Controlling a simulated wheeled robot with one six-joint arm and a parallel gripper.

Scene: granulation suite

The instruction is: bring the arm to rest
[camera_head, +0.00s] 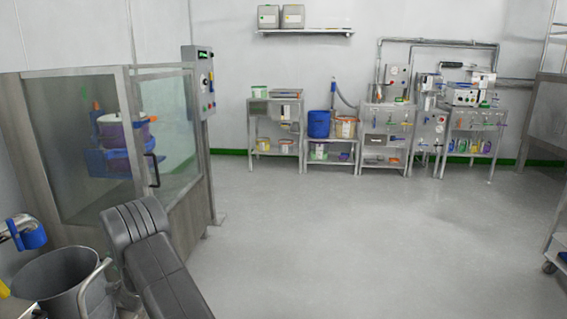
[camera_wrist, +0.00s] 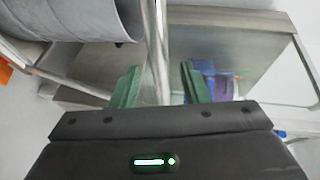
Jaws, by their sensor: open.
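My gripper (camera_wrist: 160,84) shows in the wrist view with its two green fingers apart. A bright metal upright runs behind the gap between the fingers, and I cannot tell how far off it is. In the head view my grey arm reaches up from the bottom edge, in front of the glass-sided metal enclosure (camera_head: 85,150). My gripper itself does not show there.
A grey metal bin (camera_head: 62,278) stands close by my arm at lower left and seems to show in the wrist view (camera_wrist: 75,15). A control post (camera_head: 200,85) stands beside the enclosure. Equipment tables (camera_head: 330,140) line the far wall. The middle floor is clear.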

